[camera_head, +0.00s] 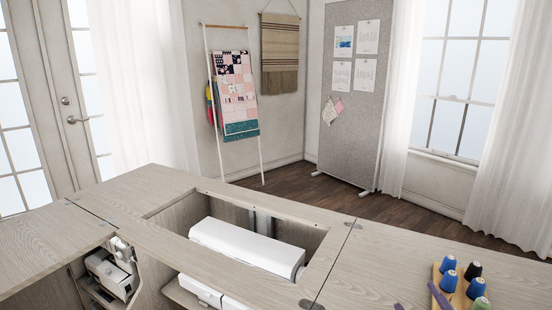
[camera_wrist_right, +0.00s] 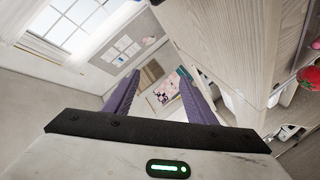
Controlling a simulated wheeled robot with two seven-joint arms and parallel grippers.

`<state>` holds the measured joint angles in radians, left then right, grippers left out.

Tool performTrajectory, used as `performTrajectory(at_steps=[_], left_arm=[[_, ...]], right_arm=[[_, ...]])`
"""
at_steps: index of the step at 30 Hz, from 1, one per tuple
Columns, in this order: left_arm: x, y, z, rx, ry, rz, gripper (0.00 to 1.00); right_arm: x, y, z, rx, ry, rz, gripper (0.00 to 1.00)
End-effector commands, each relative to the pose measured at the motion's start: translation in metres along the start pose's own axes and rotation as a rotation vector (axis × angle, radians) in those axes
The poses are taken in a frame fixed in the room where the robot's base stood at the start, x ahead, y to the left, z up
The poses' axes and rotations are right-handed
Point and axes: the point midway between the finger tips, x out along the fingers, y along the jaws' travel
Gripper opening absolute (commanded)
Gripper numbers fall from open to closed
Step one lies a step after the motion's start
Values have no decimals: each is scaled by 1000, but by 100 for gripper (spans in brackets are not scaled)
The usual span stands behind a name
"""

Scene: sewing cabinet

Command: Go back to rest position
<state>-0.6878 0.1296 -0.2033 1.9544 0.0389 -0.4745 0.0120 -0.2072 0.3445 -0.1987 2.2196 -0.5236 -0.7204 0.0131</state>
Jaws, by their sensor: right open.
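My right gripper (camera_head: 418,299) shows at the bottom right of the head view only as purple fingertips near the cabinet top. In the right wrist view its two purple fingers (camera_wrist_right: 159,78) stand wide apart with nothing between them. The fingers point towards the room's far corner. My left gripper is not in view. The wooden sewing cabinet (camera_head: 370,265) fills the lower part of the head view, with a white sewing machine (camera_head: 245,245) down in its opening. The cabinet's wood also shows at the upper right of the right wrist view (camera_wrist_right: 225,35).
A thread rack (camera_head: 462,298) with blue, black and green spools stands on the cabinet's right, close to my right fingers. Another white machine (camera_head: 112,270) sits in a left compartment. A quilt ladder (camera_head: 235,95) and grey pinboard (camera_head: 352,130) stand behind. A red object (camera_wrist_right: 309,77) shows at right.

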Motion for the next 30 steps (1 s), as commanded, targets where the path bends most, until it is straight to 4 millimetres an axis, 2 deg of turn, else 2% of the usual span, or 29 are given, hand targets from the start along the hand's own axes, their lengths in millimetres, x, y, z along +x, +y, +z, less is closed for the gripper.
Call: performTrajectory(at_steps=[1,3,6,12,21,22,30], left_arm=[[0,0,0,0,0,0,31],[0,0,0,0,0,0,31],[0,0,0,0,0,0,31],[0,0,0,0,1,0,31],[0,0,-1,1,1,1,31],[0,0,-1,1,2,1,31],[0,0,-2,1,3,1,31]], right_arm=[[-18,-20,31,87,-129,-63,51],[-44,-46,65,179,-288,-147,51],[-80,-77,97,269,-463,-250,51],[-143,-120,128,370,-693,-409,51],[-226,-159,143,456,-933,-607,51],[-230,-163,144,461,-945,-621,51],[-198,-198,152,497,-809,-610,51]])
